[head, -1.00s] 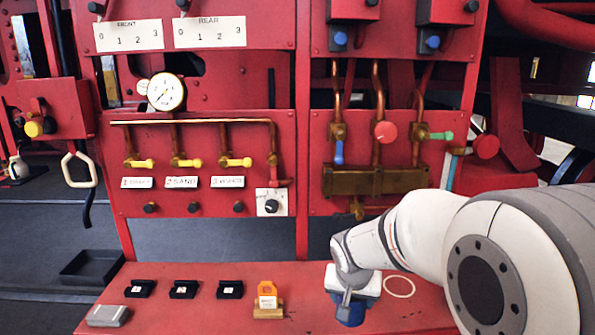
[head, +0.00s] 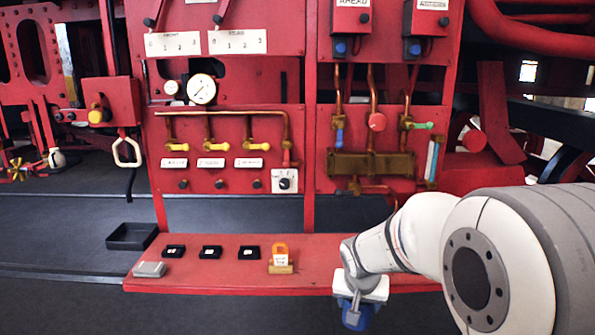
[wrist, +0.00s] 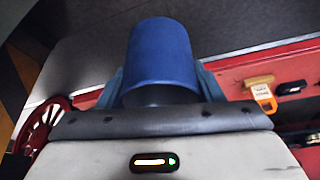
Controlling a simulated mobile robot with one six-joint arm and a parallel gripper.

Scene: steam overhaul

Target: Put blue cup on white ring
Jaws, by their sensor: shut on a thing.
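The blue cup (head: 353,319) is held in my gripper (head: 356,310), in front of the red shelf's front edge and apart from it in the head view. In the wrist view the blue cup (wrist: 161,55) fills the middle, with my gripper's fingers (wrist: 160,84) shut on its two sides. The white ring does not show now. It lay on the right part of the red shelf in the earlier head view, and my arm and gripper now cover that area.
The red shelf (head: 215,279) carries a grey block (head: 149,269), several small black trays (head: 211,253) and an orange tag on a stand (head: 281,262). A black bin (head: 131,237) stands at the left. Valves and a gauge (head: 202,89) are on the red panel behind.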

